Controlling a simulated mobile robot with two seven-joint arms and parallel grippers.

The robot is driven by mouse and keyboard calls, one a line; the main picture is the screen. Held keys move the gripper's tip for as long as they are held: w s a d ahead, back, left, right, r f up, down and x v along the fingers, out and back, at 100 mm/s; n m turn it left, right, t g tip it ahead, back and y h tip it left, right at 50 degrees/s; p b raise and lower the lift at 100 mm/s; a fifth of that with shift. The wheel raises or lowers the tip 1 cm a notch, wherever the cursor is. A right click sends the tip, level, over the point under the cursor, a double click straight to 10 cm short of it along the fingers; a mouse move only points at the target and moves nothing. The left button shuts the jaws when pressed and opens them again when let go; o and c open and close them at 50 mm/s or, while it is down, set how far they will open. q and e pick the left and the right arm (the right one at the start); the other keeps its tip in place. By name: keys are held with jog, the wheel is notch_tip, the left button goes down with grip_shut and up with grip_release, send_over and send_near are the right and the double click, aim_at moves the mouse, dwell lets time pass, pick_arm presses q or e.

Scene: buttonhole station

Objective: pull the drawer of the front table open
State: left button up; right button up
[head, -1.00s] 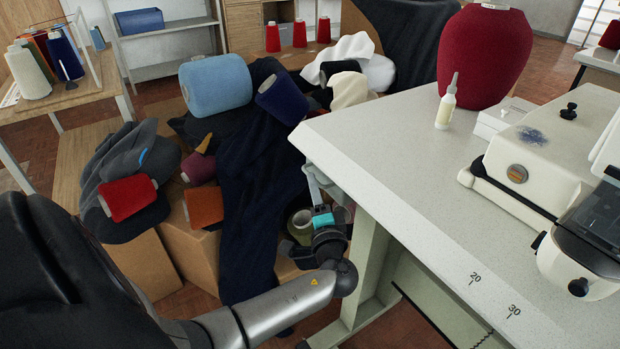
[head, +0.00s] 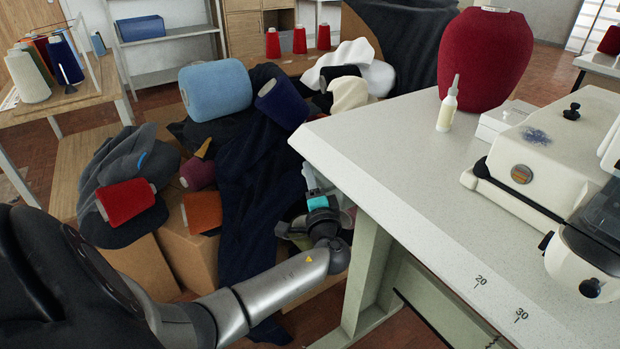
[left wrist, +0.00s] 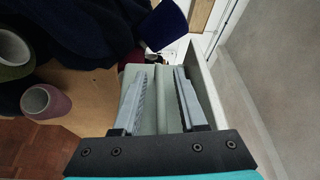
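The front table (head: 400,165) has a pale speckled top and a pale green frame, on the right in the head view. My left gripper (head: 311,180) is beside its left edge, with its fingertips partly hidden there. In the left wrist view the left gripper's two grey fingers (left wrist: 162,85) stand apart. A pale green surface with a lengthwise line (left wrist: 165,115) lies between and behind them. I cannot tell whether this is part of the drawer or whether the fingers touch it. The drawer is not clearly visible in the head view. My right gripper is not in view.
Dark cloth and yarn cones, including a light blue one (head: 215,88), are piled on boxes left of the table. A glue bottle (head: 447,108), a large red cone (head: 484,58) and a cream machine (head: 535,165) stand on the tabletop.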

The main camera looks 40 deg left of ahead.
pick_arm(q)
grip_shut()
dwell(1.2)
